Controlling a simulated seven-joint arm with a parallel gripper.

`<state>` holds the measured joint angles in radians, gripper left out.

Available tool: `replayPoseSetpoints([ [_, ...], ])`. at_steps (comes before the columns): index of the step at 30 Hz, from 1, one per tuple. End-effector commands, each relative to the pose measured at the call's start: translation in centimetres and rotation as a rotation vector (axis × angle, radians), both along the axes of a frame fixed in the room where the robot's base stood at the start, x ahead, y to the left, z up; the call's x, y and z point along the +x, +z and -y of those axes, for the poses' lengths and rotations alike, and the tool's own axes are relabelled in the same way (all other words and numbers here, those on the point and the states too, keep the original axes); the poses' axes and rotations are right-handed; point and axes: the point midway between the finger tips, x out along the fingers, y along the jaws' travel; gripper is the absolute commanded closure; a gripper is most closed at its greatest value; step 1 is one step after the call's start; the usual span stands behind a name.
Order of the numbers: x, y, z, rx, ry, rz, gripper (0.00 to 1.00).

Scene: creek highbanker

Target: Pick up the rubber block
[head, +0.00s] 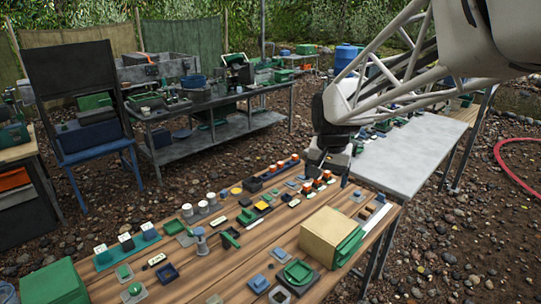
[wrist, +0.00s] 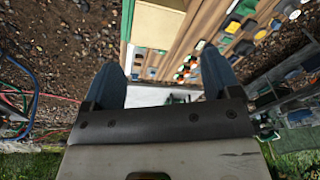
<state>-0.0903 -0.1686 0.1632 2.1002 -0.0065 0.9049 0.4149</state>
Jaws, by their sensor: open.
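My gripper (head: 324,165) is above the far edge of the wooden table, near its small parts. In the wrist view my gripper (wrist: 162,80) has its two blue-grey fingers wide apart with nothing between them. I cannot tell for sure which piece is the rubber block. A small black block (head: 253,185) lies among the parts on the wooden table (head: 212,262), apart from my gripper. My gripper and arm hide part of the table's far end.
A beige box (head: 328,236) with green plates stands at the table's right edge. White-capped jars (head: 204,208) and a green block (head: 52,284) stand further left. A blue chair (head: 85,100) is at the left.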

Motion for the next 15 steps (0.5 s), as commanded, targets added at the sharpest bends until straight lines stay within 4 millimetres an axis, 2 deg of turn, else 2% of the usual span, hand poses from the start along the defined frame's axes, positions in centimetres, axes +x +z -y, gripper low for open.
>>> replayPoseSetpoints([
  [3, 3.0, -1.0, -0.9, 0.005, -0.027, -0.013, 0.17],
  [15, 12.3, -5.0, -4.3, 0.018, -0.126, -0.044, 0.17],
])
